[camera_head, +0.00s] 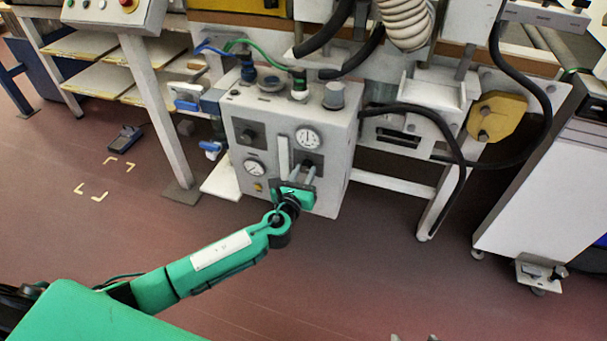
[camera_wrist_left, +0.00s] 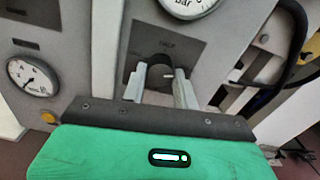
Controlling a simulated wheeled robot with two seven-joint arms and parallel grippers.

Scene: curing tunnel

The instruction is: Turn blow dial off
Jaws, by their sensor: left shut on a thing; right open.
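The blow dial (camera_wrist_left: 157,74) is a dark round knob on a dark plate on the front of a grey control box (camera_head: 277,128). A word like "HALF" is printed above it, and a short white mark on the knob points right in the left wrist view. My left gripper (camera_head: 306,168) reaches the box front and is shut on the dial, one finger on each side; its fingers also show in the left wrist view (camera_wrist_left: 160,82). My right gripper (camera_head: 412,338) shows only as two separated fingertips at the bottom edge, open and empty.
A pressure gauge (camera_head: 308,138) sits just above the dial, and a second gauge (camera_head: 254,167) sits to its left. Another dark knob (camera_head: 249,135) is at upper left. A black hose (camera_head: 440,118) loops to the right of the box. The floor in front is clear.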

